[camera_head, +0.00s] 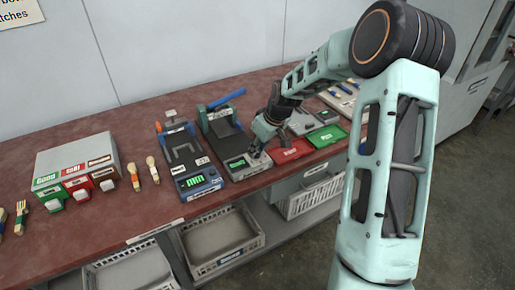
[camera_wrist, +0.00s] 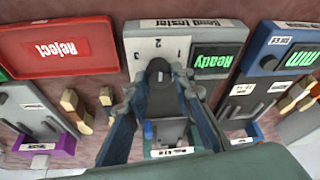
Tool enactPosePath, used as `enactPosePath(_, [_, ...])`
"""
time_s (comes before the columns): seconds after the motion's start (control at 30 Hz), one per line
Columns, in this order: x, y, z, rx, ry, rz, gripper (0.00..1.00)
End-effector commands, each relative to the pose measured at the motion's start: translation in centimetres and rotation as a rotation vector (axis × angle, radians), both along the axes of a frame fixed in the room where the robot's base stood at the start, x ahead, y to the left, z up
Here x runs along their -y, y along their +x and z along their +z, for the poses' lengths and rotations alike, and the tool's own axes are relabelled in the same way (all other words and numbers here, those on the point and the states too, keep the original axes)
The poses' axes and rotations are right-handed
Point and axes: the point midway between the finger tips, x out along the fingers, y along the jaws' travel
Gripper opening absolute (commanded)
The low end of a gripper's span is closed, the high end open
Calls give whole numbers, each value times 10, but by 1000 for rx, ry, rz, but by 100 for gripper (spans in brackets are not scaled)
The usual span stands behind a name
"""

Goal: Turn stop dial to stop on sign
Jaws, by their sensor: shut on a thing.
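The stop dial (camera_wrist: 158,66) is a dark knob on the bend tester, with the numbers 1, 2 and 3 around it. My gripper (camera_wrist: 165,82) is shut on the dial, one finger on each side. In the head view my gripper (camera_head: 258,152) reaches down onto the front of the tester (camera_head: 240,174) and hides the dial. The tester's display (camera_wrist: 213,61) reads "Ready" in green. The number that the dial points to is not clear. A sign (camera_head: 18,12) on the wall at the top left is cut off, and its full text cannot be read.
A red reject tray (camera_head: 289,151) and a green tray (camera_head: 326,136) lie to the tester's right. A blue-ended device (camera_head: 200,186) stands close on its left. A box with coloured buttons (camera_head: 76,168) and wooden utensils (camera_head: 153,170) are further left. Baskets (camera_head: 220,243) sit below.

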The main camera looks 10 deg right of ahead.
Motion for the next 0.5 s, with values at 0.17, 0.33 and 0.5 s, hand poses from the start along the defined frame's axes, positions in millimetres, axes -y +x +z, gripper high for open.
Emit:
enactPosePath(0.17, [0, 0, 0, -1, 0, -1, 24])
enactPosePath(0.33, [0, 0, 0, -1, 0, -1, 39])
enactPosePath(0.5, [0, 0, 0, -1, 0, -2, 39])
